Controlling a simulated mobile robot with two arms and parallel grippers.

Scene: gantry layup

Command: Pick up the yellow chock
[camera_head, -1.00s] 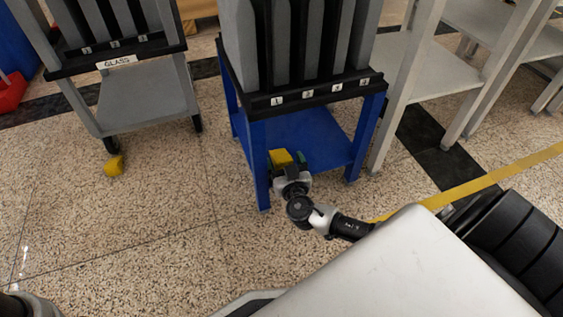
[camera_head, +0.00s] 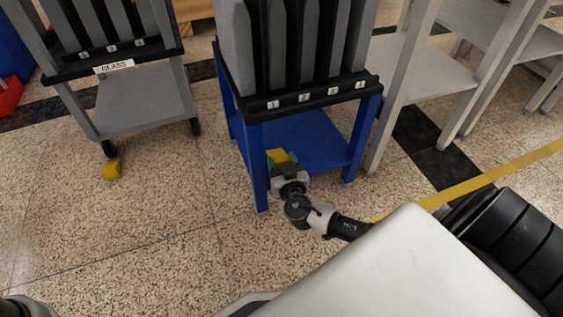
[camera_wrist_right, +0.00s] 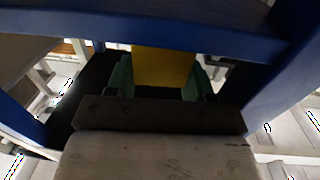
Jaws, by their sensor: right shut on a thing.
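A yellow chock (camera_head: 278,156) is held at the front of the blue rack, by its left front leg. My right gripper (camera_head: 284,164) is shut on it. In the right wrist view the yellow chock (camera_wrist_right: 163,66) sits between the two green fingers of my right gripper (camera_wrist_right: 163,80), with its lower end hidden. I cannot tell whether it touches the floor or the rack. A second yellow chock (camera_head: 112,170) lies on the floor at the left, near a caster of the grey cart. My left gripper is out of view.
The blue rack (camera_head: 258,178) carries upright grey panels, and its legs and lower shelf are close around my right gripper. The grey cart (camera_head: 150,100) labelled GLASS stands at the left. Grey tables (camera_head: 425,85) stand at the right. Speckled floor (camera_head: 130,235) is clear in the left foreground.

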